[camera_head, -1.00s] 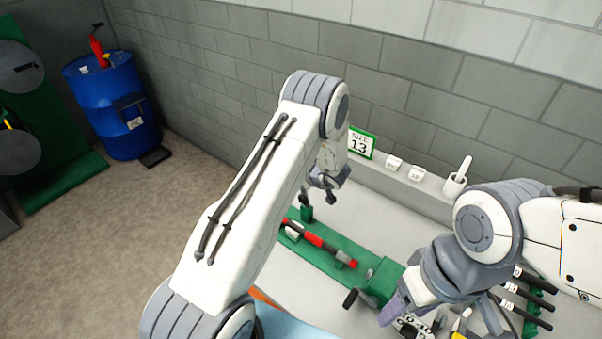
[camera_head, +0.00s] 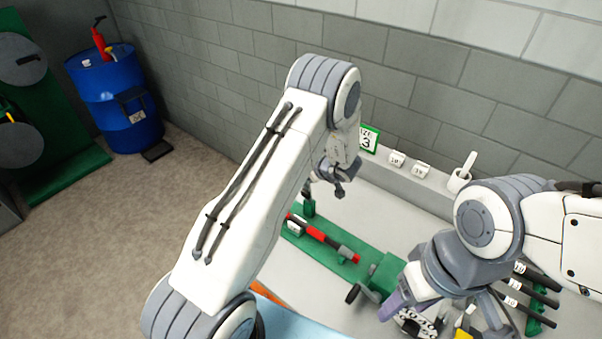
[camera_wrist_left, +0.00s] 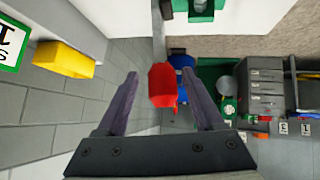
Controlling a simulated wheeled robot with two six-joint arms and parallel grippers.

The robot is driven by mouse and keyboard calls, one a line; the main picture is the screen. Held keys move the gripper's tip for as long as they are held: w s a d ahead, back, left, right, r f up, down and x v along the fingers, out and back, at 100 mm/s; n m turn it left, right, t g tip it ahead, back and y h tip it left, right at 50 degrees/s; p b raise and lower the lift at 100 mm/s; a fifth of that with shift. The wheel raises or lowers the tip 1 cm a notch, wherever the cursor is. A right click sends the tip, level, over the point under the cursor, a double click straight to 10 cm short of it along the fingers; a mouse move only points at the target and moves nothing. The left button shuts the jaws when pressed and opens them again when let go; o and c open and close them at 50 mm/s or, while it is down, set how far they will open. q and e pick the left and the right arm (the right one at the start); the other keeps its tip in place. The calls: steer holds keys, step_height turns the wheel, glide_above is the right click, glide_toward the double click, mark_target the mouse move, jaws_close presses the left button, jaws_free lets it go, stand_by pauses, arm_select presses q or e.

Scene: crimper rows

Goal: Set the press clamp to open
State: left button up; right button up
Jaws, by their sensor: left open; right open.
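In the left wrist view a red grip (camera_wrist_left: 162,85) on a grey metal bar shows between the fingertips of my left gripper (camera_wrist_left: 160,74). The gripper is open, with a clear gap on both sides of the grip. A green mount (camera_wrist_left: 202,8) shows at the top edge. In the head view my left gripper (camera_head: 326,188) is above the back end of a green base (camera_head: 372,262). A red-and-grey tool (camera_head: 325,238) lies along that base. My right gripper (camera_head: 392,306) is open beside the base's front end; its fingers are partly hidden.
A pale ledge (camera_head: 440,198) along the wall holds a size sign (camera_head: 368,138), white labelled blocks (camera_head: 397,159) and a white mortar-like cup (camera_head: 458,180). Several dark handles (camera_head: 535,292) lie at the right. A blue drum (camera_head: 117,100) stands at the back left.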

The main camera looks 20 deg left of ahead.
arm_select(q)
steer(key=b+v, duration=0.1)
steer(key=v, duration=0.6)
steer(key=shift+d+r, duration=0.25)
steer(key=shift+s, duration=0.1)
